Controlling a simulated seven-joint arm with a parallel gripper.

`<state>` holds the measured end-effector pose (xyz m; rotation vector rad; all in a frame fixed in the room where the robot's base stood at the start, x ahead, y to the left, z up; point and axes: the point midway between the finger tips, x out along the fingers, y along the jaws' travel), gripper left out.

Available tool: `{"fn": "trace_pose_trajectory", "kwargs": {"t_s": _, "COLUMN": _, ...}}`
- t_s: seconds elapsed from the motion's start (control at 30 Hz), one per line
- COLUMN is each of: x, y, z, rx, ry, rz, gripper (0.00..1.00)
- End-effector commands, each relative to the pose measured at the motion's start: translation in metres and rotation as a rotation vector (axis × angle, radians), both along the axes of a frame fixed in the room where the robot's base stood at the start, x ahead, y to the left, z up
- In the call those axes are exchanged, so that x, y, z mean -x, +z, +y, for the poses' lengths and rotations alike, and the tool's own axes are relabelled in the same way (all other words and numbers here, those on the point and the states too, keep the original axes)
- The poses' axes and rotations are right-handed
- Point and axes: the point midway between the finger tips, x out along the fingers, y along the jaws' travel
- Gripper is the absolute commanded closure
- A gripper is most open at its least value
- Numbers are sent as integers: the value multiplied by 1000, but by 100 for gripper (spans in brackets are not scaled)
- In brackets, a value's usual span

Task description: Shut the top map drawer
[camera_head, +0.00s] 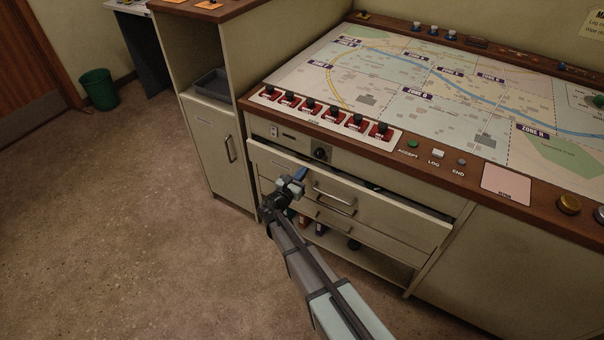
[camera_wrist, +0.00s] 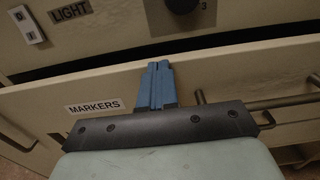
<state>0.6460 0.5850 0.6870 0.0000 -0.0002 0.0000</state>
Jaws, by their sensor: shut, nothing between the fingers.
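The top drawer (camera_head: 380,196) under the map console is partly open. A dark gap shows behind its cream front's top edge. Its bar handle (camera_head: 333,196) is right of my gripper. In the wrist view the drawer front (camera_wrist: 230,75) carries a MARKERS label (camera_wrist: 93,107), and part of the handle (camera_wrist: 270,103) shows at right. My gripper (camera_head: 299,174) is shut and empty at the left part of the front. Its blue fingers (camera_wrist: 156,72) overlap the front between label and handle, with tips near the top edge. I cannot tell if they touch.
Another drawer with a handle (camera_head: 335,220) sits below, above an open shelf (camera_head: 370,262). A panel with a dark knob (camera_head: 320,154) is above the drawer. A cabinet (camera_head: 217,150) stands at left. The floor (camera_head: 130,230) in front is clear.

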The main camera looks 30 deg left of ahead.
Motion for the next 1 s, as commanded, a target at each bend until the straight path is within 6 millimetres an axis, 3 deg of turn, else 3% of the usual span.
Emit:
{"fn": "trace_pose_trajectory", "kwargs": {"t_s": 0.17, "x": 19, "y": 0, "z": -1, "rx": 1, "ry": 2, "rz": 0, "gripper": 100}}
{"fn": "trace_pose_trajectory", "kwargs": {"t_s": 0.7, "x": 116, "y": 0, "z": -1, "rx": 0, "ry": 2, "rz": 1, "gripper": 100}}
{"fn": "trace_pose_trajectory", "kwargs": {"t_s": 0.9, "x": 134, "y": 0, "z": 0, "rx": 0, "ry": 1, "rz": 0, "gripper": 99}}
{"fn": "trace_pose_trajectory", "kwargs": {"t_s": 1.0, "x": 135, "y": 1, "z": -1, "rx": -1, "ry": -3, "rz": -1, "gripper": 89}}
